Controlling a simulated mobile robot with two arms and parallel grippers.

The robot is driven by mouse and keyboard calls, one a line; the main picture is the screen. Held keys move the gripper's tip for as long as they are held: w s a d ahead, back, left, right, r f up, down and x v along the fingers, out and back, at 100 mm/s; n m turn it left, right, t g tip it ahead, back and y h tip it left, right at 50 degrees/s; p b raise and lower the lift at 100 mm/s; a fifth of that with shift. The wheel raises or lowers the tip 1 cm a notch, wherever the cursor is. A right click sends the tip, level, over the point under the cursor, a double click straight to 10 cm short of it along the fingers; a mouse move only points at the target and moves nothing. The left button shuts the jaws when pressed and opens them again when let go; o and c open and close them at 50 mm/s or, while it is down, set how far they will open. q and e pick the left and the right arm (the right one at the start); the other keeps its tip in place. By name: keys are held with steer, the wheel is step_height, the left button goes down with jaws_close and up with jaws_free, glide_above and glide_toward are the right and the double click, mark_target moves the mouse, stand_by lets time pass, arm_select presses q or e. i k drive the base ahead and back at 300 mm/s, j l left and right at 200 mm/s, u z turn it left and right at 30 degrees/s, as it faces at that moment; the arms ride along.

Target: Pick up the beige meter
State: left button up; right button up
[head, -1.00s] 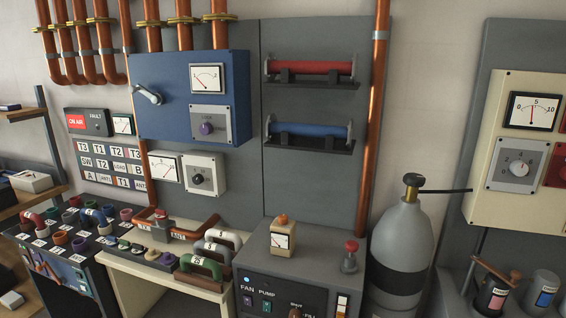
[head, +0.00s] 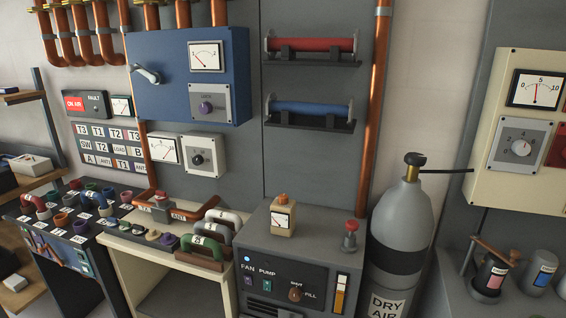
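The beige meter (head: 283,218) is a small upright box with a white dial on its front and an orange knob on top. It stands on the top of the grey control cabinet (head: 325,246), left of a red push button. Nothing covers it. Neither of my grippers shows in the head view.
A red button (head: 350,235) stands on the same cabinet top. A low beige bench (head: 130,245) to the left holds several handled plugs (head: 212,243). A grey gas cylinder (head: 400,225) stands close on the right. A copper pipe (head: 374,120) runs behind the cabinet.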

mark_target(282, 217)
steer(key=i+j+z, duration=0.6)
steer(key=i+j, duration=0.15)
steer(key=j, duration=0.3)
